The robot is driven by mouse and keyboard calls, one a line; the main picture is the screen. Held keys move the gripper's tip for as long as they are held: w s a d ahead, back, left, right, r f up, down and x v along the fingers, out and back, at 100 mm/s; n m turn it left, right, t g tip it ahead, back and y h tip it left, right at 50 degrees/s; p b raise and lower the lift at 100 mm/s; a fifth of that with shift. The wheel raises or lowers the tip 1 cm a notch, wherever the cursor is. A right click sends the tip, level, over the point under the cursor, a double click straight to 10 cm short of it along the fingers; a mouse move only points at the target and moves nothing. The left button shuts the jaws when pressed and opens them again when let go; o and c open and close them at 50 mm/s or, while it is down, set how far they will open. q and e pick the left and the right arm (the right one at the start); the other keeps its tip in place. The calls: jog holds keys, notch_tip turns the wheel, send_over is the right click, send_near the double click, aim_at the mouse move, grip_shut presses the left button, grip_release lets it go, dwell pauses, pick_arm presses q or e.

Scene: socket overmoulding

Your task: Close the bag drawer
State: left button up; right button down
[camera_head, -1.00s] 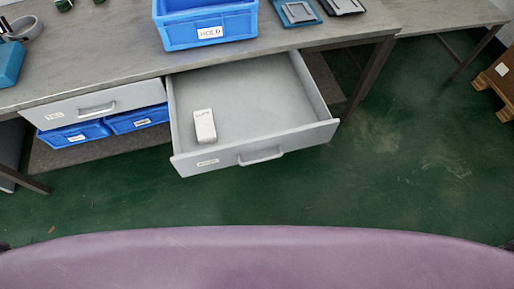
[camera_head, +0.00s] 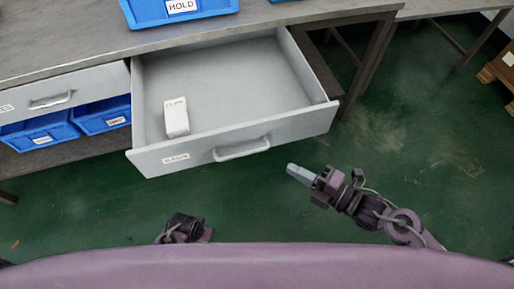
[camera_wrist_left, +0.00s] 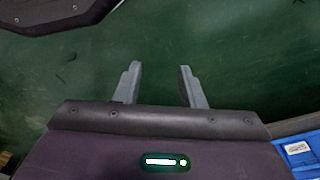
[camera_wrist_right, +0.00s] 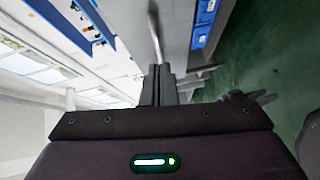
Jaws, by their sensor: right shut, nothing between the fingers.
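The bag drawer (camera_head: 205,155) is a grey drawer under the bench, pulled far out. It has a bar handle (camera_head: 241,149) and a small label on its front. A white box (camera_head: 176,117) with print lies inside it at the left. My right gripper (camera_head: 292,170) is shut and empty, in front of the drawer and to the right of the handle, apart from it. Its closed fingers also show in the right wrist view (camera_wrist_right: 158,85). My left gripper (camera_wrist_left: 159,85) is open and empty over the green floor in the left wrist view. In the head view only part of my left arm shows.
A second grey drawer (camera_head: 75,87) at the left is shut, with blue bins (camera_head: 103,115) below it. A blue HOLD bin (camera_head: 150,14) stands on the bench top. A bench leg (camera_head: 368,65) is right of the open drawer. The green floor in front is clear.

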notch_tip(320, 180, up, 3)
jog(key=s+a+n+g+y, duration=0.1)
jog(key=s+a+n+y, duration=0.1)
send_near(235, 135)
jog(key=a, duration=0.4)
pick_arm(q)
jog(key=shift+w+d+r+b, duration=0.2)
jog(key=shift+w+r, duration=0.15)
jog(key=shift+r, duration=0.25)
jog(key=shift+w+d+r+b, duration=0.2)
jog(key=shift+w+r, duration=0.1)
jog(key=shift+r, duration=0.3)
pick_arm(e)
jog(key=shift+w+a+n, duration=0.15)
jog(key=shift+w+a, duration=0.15)
jog(key=shift+w, duration=0.4)
jog(key=shift+w+a+n, duration=0.15)
jog(key=shift+w+a, duration=0.2)
jog(key=shift+w, duration=0.3)
pick_arm(q)
jog(key=shift+f, duration=0.1)
pick_arm(e)
jog(key=shift+w, duration=0.1)
